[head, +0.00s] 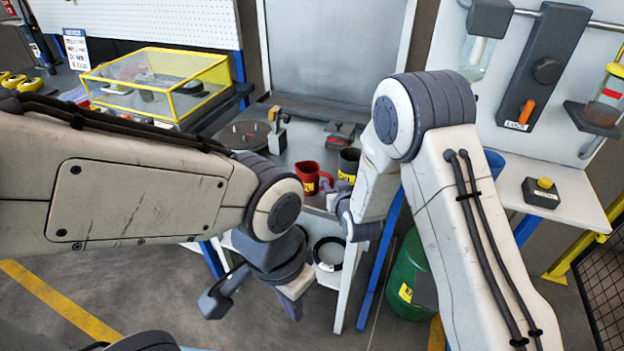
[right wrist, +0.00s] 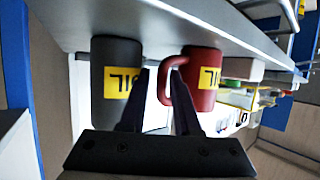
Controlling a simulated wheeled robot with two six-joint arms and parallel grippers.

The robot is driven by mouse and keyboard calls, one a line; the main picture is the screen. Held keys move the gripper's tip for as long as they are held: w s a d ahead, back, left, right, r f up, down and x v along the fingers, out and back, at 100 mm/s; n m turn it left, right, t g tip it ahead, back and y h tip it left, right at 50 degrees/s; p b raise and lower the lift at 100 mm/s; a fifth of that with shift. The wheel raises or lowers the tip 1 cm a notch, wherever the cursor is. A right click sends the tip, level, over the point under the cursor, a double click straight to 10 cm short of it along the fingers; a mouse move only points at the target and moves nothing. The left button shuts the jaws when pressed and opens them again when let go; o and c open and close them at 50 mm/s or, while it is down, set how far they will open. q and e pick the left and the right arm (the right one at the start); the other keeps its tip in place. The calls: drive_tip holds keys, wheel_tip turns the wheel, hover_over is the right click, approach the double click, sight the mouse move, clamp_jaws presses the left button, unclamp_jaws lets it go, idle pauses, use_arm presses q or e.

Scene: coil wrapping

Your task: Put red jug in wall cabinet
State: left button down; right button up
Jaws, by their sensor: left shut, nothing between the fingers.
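The red jug (head: 309,178) stands on the grey bench beside a dark jug (head: 348,165). Its handle faces the dark jug. My right gripper (head: 330,196) is close to the red jug. In the right wrist view, which looks upside down, my right gripper (right wrist: 159,75) is open, its fingertips near the handle of the red jug (right wrist: 203,82); the dark jug (right wrist: 117,82) is on the other side. I cannot tell if a finger touches the handle. My left gripper (head: 292,304) is shut and empty, low in front of the bench. I cannot clearly identify the wall cabinet.
A grey panel (head: 331,45) stands behind the bench. A yellow-framed clear case (head: 155,82) is at the back left. Clamp-like tools lie behind the jugs. A green bin (head: 405,280) stands on the floor below right. A button box (head: 541,191) sits on the right-hand bench.

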drive_tip(key=x, duration=0.4)
drive_tip(key=shift+a+p, duration=0.1)
drive_tip(key=shift+p, duration=0.3)
clamp_jaws()
idle(1.0)
